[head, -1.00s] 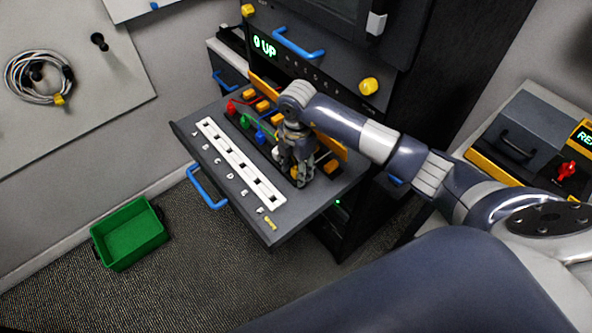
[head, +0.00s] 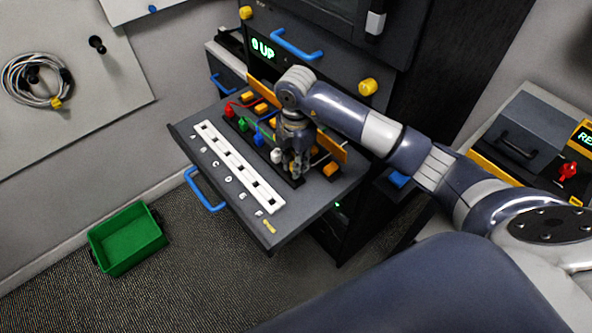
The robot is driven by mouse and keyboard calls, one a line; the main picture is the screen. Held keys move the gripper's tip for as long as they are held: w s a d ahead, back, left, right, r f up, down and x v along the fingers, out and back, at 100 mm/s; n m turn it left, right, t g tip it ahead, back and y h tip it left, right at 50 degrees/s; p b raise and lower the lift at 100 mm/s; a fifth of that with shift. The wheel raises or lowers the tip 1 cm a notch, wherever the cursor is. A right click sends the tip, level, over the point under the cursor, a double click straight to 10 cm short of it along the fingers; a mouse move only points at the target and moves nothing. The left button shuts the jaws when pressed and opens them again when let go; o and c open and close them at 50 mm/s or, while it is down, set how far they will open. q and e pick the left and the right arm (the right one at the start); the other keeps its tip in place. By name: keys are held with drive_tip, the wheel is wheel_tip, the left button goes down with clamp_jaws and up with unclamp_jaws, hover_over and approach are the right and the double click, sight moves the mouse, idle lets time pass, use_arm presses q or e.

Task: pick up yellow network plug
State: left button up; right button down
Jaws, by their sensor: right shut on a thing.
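The right gripper (head: 299,171) points down over the far right end of the row of plugs on the pulled-out tray (head: 320,199). It is shut at the place at the end of the row, where the yellow plug stands in the earlier frame. The fingers hide nearly all of that plug, so its exact seating is unclear. Beside the fingers, to the left, stand a white plug (head: 277,155), a blue plug (head: 259,139), a green plug (head: 242,125) and a red plug (head: 229,110). The left gripper is not in view.
A white slotted strip (head: 237,167) with lettered positions runs along the tray's front. A blue handle (head: 204,190) is on the tray's front edge. Orange blocks (head: 262,107) line the back. A green bin (head: 129,238) stands on the floor at left.

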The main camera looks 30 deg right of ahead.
drive_tip(key=s+a+r, duration=0.2)
drive_tip(key=s+a, duration=0.1)
drive_tip(key=s, duration=0.4)
drive_tip(key=s+a+r+p, duration=0.1)
drive_tip(key=s+a+r, duration=0.2)
drive_tip(key=s, duration=0.4)
drive_tip(key=shift+s+a+r, duration=0.15)
drive_tip(key=shift+s, duration=0.25)
drive_tip(key=shift+w, duration=0.1)
